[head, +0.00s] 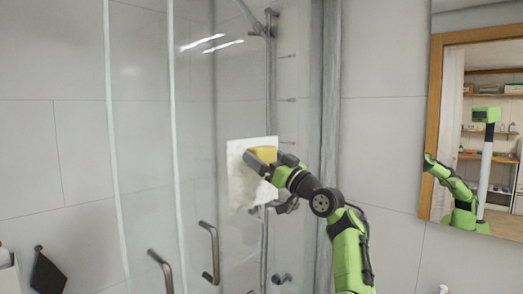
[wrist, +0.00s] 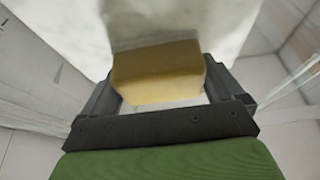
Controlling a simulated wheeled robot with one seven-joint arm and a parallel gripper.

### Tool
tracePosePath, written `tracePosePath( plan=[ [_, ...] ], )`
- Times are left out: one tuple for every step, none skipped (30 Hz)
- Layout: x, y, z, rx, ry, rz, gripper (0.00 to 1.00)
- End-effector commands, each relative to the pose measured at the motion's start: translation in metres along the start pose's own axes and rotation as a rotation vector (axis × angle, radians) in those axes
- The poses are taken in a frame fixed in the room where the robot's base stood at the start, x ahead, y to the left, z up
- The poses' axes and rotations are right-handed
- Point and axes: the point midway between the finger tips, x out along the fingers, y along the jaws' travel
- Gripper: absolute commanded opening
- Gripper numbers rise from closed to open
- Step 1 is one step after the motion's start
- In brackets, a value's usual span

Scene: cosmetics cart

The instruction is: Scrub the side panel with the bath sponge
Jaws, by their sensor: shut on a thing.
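The bath sponge (head: 267,154) is yellow and sits between the fingers of my gripper (head: 258,163). In the wrist view the sponge (wrist: 158,72) fills the space between the two dark fingers of my gripper (wrist: 157,90). The gripper is shut on it. A pale, whitish square panel (head: 238,180) with a mottled face stands upright at the glass shower enclosure, right behind the sponge. In the wrist view the pale panel (wrist: 190,22) lies just beyond the sponge's far edge. The sponge seems to be at or against it, but I cannot tell whether they touch.
Glass shower doors with bar handles (head: 210,252) stand left of the panel. A shower pipe (head: 268,90) and small wall fittings are behind the glass. A wood-framed mirror (head: 437,130) hangs on the right wall and reflects me. A dark cloth (head: 47,272) hangs at lower left.

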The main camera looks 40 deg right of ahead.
Motion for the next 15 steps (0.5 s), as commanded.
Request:
tracePosePath(
  plan=[
    [0.002, 0.005, -0.004, 0.002, -0.002, 0.002, 0.7],
    [0.002, 0.007, -0.004, 0.003, -0.002, 0.002, 0.7],
    [0.002, 0.009, -0.004, 0.002, -0.002, 0.002, 0.7],
    [0.002, 0.011, -0.005, 0.002, -0.002, 0.001, 0.7],
    [0.002, 0.013, -0.005, 0.003, -0.002, 0.001, 0.7],
    [0.002, 0.016, -0.004, 0.003, -0.002, 0.002, 0.7],
    [0.002, 0.018, -0.004, 0.003, -0.002, 0.002, 0.7],
    [0.002, 0.019, -0.004, 0.003, -0.002, 0.001, 0.7],
    [0.002, 0.02, -0.004, 0.001, -0.001, 0.001, 0.7],
    [0.002, 0.021, -0.003, 0.001, -0.001, 0.0, 0.7],
    [0.001, 0.021, -0.003, 0.001, 0.0, 0.0, 0.7],
    [0.001, 0.021, -0.002, 0.001, 0.0, 0.0, 0.7],
    [0.001, 0.022, -0.002, 0.001, -0.001, 0.0, 0.7],
    [0.001, 0.024, -0.002, 0.001, -0.001, 0.001, 0.7],
    [0.002, 0.026, -0.003, 0.002, -0.001, 0.001, 0.7]
  ],
)
